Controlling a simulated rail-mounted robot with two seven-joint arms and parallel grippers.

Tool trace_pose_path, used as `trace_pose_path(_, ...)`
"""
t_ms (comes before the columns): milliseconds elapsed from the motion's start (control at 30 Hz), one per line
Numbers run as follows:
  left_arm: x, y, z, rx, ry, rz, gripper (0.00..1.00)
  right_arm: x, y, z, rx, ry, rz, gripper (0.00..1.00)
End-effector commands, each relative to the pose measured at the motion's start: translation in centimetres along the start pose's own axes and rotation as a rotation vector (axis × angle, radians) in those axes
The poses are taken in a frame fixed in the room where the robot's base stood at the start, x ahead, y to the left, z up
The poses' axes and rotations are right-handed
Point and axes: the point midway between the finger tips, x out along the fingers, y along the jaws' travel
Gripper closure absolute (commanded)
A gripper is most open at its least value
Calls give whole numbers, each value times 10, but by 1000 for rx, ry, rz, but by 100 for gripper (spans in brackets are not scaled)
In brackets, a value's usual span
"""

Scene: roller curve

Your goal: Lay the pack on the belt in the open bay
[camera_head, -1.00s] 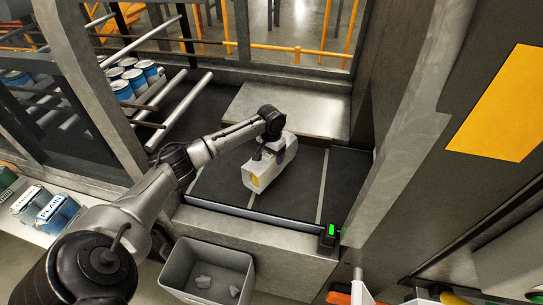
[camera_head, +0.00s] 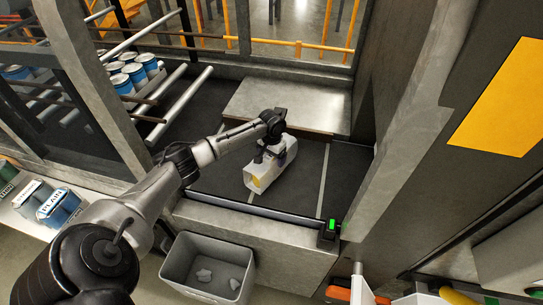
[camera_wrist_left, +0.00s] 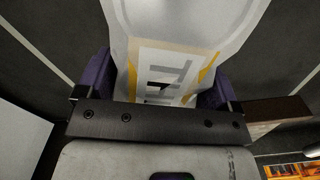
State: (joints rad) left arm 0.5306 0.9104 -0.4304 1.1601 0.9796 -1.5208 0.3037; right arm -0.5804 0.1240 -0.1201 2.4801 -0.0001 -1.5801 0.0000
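The pack (camera_head: 262,174) is a whitish bag with a yellow patch. It is in the bay, at or just above the dark belt (camera_head: 308,172); whether it touches the belt I cannot tell. My left gripper (camera_head: 272,157) is over the pack's upper end. In the left wrist view the pack (camera_wrist_left: 180,35) fills the space between the two purple-padded fingers of that gripper (camera_wrist_left: 160,85), which look closed on its sides. Printed letters and yellow stripes show on it. My right gripper is not in view.
A metal plate (camera_head: 285,105) lies behind the belt. A low front sill with a green-lit box (camera_head: 330,232) edges the bay. A grey bin (camera_head: 208,262) with crumpled scraps stands below. Blue-and-white cans (camera_head: 135,75) sit on rollers at left. Packs (camera_head: 58,207) stand on a shelf at left.

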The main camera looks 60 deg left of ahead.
Motion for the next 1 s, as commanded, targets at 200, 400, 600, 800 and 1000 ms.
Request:
trace_pose_path(200, 0, 0, 0, 0, 0, 0, 0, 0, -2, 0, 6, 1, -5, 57)
trace_pose_path(400, -2, 0, 0, 0, 1, 0, 0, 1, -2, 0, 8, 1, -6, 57)
trace_pose_path(600, -29, 0, -1, -1, 3, 2, 0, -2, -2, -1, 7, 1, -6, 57)
trace_pose_path(800, -67, 0, -1, 0, 2, 0, 0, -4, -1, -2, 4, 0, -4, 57)
trace_pose_path(1000, -98, 0, -1, 0, 2, 1, 0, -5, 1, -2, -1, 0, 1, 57)
